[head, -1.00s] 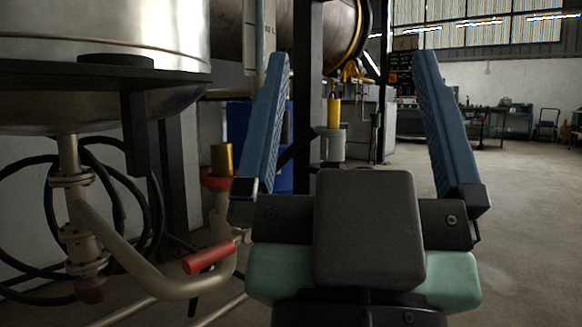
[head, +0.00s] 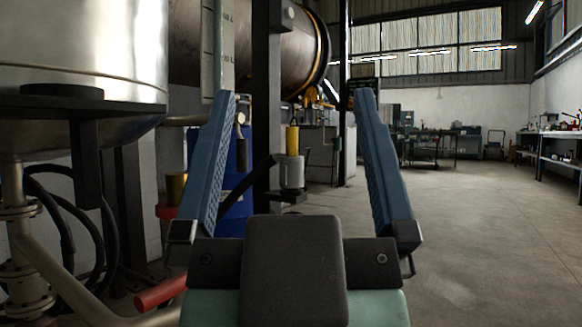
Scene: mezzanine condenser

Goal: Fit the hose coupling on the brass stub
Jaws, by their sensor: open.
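My gripper (head: 294,94) is open and empty, its two blue fingers standing upright in the middle of the head view. A short brass stub (head: 177,187) stands on a pipe fitting with a red collar, left of my left finger, which partly hides it. Between the fingers, farther back, a grey cylinder with a yellow top (head: 292,170) sits on a dark bracket by a black post. I cannot tell whether it is the hose coupling. A black hose (head: 95,235) hangs in loops at the left.
A steel vessel (head: 80,45) and its flanged pipes fill the left side, with a red-handled lever (head: 160,293) low down. A black post (head: 267,120) and a blue drum (head: 240,190) stand behind my fingers. The floor (head: 470,235) at right is open.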

